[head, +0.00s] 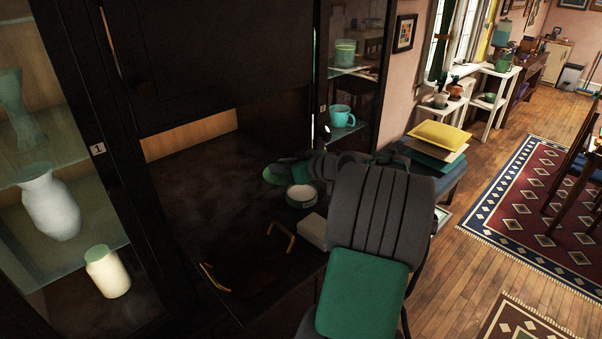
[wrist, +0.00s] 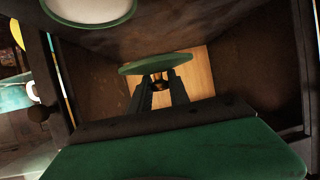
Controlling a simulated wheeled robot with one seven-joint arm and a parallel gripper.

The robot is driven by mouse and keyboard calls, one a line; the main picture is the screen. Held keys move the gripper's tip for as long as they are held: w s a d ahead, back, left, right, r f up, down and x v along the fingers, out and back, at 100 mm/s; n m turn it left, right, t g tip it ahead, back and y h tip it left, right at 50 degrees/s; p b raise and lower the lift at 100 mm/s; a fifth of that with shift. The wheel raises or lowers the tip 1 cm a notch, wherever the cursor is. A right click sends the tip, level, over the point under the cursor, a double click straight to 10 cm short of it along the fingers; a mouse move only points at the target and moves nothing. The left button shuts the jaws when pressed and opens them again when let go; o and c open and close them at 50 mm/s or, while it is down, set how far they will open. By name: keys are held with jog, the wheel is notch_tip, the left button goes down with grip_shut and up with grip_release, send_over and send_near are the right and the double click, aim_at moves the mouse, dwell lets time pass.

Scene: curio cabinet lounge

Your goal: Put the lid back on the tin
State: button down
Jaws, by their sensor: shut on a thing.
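The lid (wrist: 150,66) is a thin green disc. My gripper (wrist: 160,80) is shut on it and holds it up in front of the cabinet's dark recess in the wrist view. In the head view the lid (head: 272,175) shows as a green edge at the left end of my dark gripper (head: 290,170). The tin (head: 301,196) stands open on the dark cabinet surface, just below and right of the lid, with a pale inside and a green rim. It also shows in the wrist view (wrist: 90,10), cut off by the top edge. The lid is apart from the tin.
A small white box (head: 313,232) sits in front of the tin. Glass-doored compartments with a white vase (head: 51,203) and a teal mug (head: 342,116) flank the recess. The dark surface (head: 200,205) left of the tin is clear.

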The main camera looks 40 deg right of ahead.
jog(key=shift+h, duration=0.3)
jog(key=d, duration=0.1)
jog(key=s+d, duration=0.1)
jog(key=d, duration=0.1)
jog(key=s+d, duration=0.1)
jog(key=d, duration=0.1)
jog(key=shift+s+f, duration=0.2)
jog(key=shift+s, duration=0.05)
jog(key=shift+b, duration=0.3)
jog(key=shift+s+d+f+b, duration=0.1)
jog(key=shift+s+f+b, duration=0.1)
jog(key=shift+b, duration=0.1)
jog(key=b, duration=0.5)
send_over(303, 193)
notch_tip(303, 193, down, 5)
jog(key=shift+r, duration=0.15)
jog(key=shift+p, duration=0.3)
jog(key=shift+b, duration=0.5)
